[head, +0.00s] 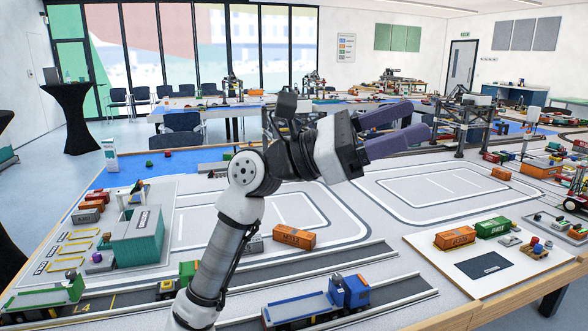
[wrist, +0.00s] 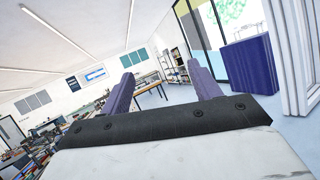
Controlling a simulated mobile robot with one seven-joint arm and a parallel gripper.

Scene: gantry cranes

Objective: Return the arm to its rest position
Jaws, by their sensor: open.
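My arm (head: 225,245) rises from the bottom of the head view and bends at the elbow, with the forearm reaching to the right above the table. My gripper (head: 422,122) is raised in the air, with its two purple fingers apart and nothing between them. In the wrist view the gripper (wrist: 166,88) also shows open and empty, with the room and its windows beyond the fingers. The fingers touch nothing.
Below the arm is the model table with an orange container (head: 294,237), a blue truck (head: 347,291) and a teal building (head: 137,238). A white board (head: 528,258) with orange and green containers lies at the right. A gantry crane (head: 463,122) stands beyond the gripper.

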